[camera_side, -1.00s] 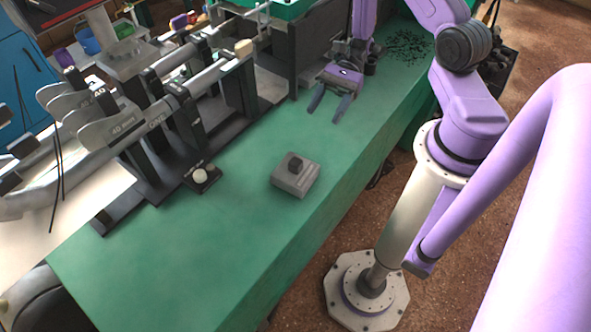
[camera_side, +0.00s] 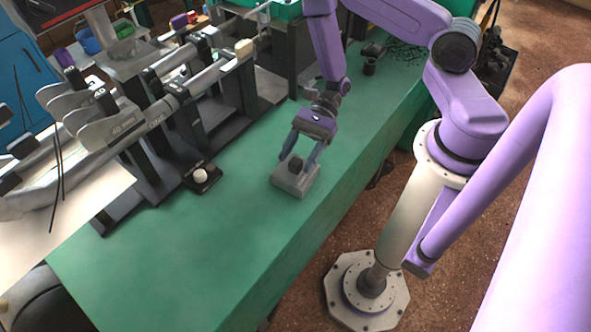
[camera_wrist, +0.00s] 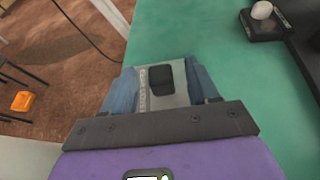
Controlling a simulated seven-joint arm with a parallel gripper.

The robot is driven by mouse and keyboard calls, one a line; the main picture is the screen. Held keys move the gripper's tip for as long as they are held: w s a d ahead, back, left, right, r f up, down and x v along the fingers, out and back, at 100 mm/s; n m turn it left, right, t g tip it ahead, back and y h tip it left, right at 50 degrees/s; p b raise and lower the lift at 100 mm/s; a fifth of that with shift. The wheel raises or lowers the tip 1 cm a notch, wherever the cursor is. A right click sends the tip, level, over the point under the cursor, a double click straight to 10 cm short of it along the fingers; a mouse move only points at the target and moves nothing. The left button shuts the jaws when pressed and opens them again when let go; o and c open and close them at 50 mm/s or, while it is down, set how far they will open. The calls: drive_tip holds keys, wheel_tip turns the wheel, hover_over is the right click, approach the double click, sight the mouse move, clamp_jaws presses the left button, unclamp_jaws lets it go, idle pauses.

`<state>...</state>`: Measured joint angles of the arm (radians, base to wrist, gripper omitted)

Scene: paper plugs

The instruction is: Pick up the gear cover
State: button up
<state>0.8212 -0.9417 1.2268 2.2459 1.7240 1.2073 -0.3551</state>
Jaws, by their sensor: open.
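The gear cover (camera_side: 294,181) is a grey, roughly square block with a dark knob on top. It rests on the green bench top, right of the middle. My gripper (camera_side: 296,160) is open just above it, with its fingers on either side of the dark knob in the side view. In the wrist view, the gear cover (camera_wrist: 160,88) shows between the two blue-grey fingers of my gripper (camera_wrist: 165,85), with lettering along its left edge. Its near edge is hidden behind the gripper's dark bar. I cannot tell whether the fingers touch it.
A small black box with a white round button (camera_side: 200,175) sits left of the gear cover; it also shows in the wrist view (camera_wrist: 262,10). A machine with grey shafts (camera_side: 165,105) lines the bench's left side. The green bench top (camera_side: 190,255) is clear in front.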

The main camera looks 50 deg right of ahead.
drive_tip(key=shift+x, duration=0.9)
clamp_jaws()
